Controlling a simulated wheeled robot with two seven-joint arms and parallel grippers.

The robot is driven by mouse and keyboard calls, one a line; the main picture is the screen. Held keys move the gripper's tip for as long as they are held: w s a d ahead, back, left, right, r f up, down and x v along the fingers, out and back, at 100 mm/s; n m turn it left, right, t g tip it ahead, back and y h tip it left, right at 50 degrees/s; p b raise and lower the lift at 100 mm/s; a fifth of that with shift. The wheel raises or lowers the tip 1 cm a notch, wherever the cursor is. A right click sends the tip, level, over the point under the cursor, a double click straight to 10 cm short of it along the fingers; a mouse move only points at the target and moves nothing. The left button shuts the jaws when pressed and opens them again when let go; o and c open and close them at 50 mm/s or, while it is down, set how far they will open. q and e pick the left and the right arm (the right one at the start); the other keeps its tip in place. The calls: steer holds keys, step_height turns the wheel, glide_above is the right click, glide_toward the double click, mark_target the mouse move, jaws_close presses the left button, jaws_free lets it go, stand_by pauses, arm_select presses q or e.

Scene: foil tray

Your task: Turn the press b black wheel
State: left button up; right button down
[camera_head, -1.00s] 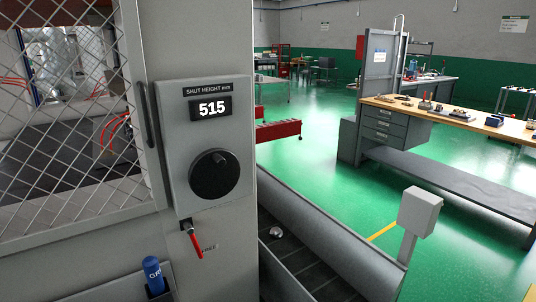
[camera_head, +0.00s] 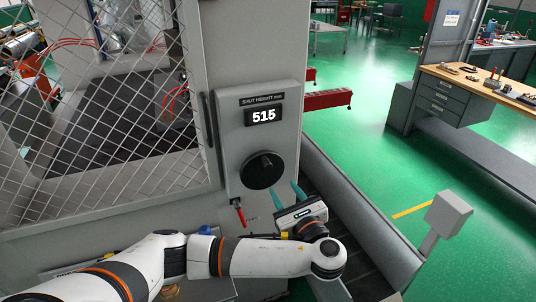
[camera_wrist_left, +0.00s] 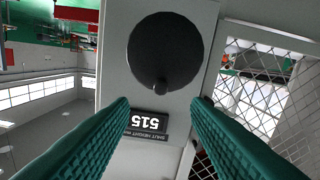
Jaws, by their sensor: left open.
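The black wheel (camera_head: 262,170) is round, with a small knob near its rim, and sits on the front of a grey box (camera_head: 288,140) labelled SHUT HEIGHT. The display (camera_head: 265,115) above the wheel reads 515. In the left wrist view the picture is upside down, and the wheel (camera_wrist_left: 165,52) shows ahead of the fingers with its knob toward the display. My left gripper (camera_head: 288,192) is open and empty, its teal fingers in front of and just below right of the wheel, apart from it. My right gripper is not in view.
A red lever (camera_head: 239,213) hangs below the box. A wire mesh guard (camera_head: 110,130) with a dark handle is on the left. A conveyor (camera_head: 350,210) runs at the right, with a grey box on a post (camera_head: 447,214) beside it. A workbench (camera_head: 480,85) stands farther off.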

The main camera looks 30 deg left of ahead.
mark_target(269, 167)
arm_select(q)
steer(key=p+x, duration=0.4)
steer(key=x, duration=0.7)
steer(key=shift+r, duration=0.2)
steer(key=shift+w+a+f, duration=0.15)
steer(key=shift+w+a, duration=0.15)
steer(key=shift+a, duration=0.1)
jaws_close()
